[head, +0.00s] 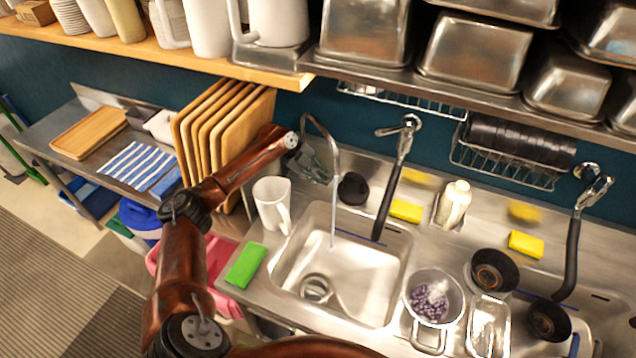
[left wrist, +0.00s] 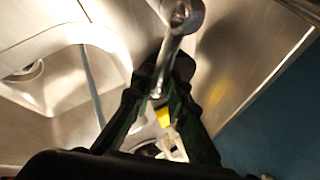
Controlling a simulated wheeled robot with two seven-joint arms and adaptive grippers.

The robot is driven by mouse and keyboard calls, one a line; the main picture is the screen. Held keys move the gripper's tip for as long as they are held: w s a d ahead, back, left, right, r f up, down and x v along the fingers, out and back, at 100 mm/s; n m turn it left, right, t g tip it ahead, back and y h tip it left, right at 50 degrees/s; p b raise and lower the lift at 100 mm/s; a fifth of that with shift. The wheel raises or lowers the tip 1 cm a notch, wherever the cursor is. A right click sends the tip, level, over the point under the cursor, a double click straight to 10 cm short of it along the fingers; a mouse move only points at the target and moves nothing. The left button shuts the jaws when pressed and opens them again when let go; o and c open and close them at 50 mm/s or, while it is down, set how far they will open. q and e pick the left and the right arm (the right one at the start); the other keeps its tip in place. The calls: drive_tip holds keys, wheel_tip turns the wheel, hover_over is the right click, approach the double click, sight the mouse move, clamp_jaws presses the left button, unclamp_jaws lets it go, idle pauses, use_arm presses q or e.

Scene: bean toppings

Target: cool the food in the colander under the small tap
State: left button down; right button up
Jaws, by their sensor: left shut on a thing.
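The small tap (head: 333,150) is a thin curved metal pipe at the back left of the sink (head: 345,275). A thin stream of water runs from its spout into the basin; a pale stream also shows in the left wrist view. My left gripper (head: 314,167) is at the tap's base, shut on the tap. In the left wrist view its fingers (left wrist: 160,98) close around the tap's metal part (left wrist: 178,30). The colander (head: 413,283) stands on the counter right of the sink, away from the stream, with purple beans (head: 430,300) inside. My right gripper is not in view.
A white pitcher (head: 272,203) and a green sponge (head: 246,264) sit left of the sink. A black-hosed tap (head: 393,185) hangs over its right back. Dark bowls (head: 494,272), a metal container (head: 488,325) and a soap bottle (head: 453,203) crowd the right. The basin is empty.

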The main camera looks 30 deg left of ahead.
use_arm(q)
drive_tip(key=shift+s+a+f, duration=0.15)
drive_tip(key=shift+f, duration=0.15)
drive_tip(key=shift+s+r+m+b, duration=0.2)
drive_tip(key=shift+m+b, duration=0.1)
drive_tip(key=shift+m, duration=0.1)
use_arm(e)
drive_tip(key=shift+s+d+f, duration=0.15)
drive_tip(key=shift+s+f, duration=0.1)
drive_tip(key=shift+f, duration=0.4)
use_arm(q)
drive_tip(key=c, duration=1.9)
unclamp_jaws()
drive_tip(key=shift+w+r, duration=0.1)
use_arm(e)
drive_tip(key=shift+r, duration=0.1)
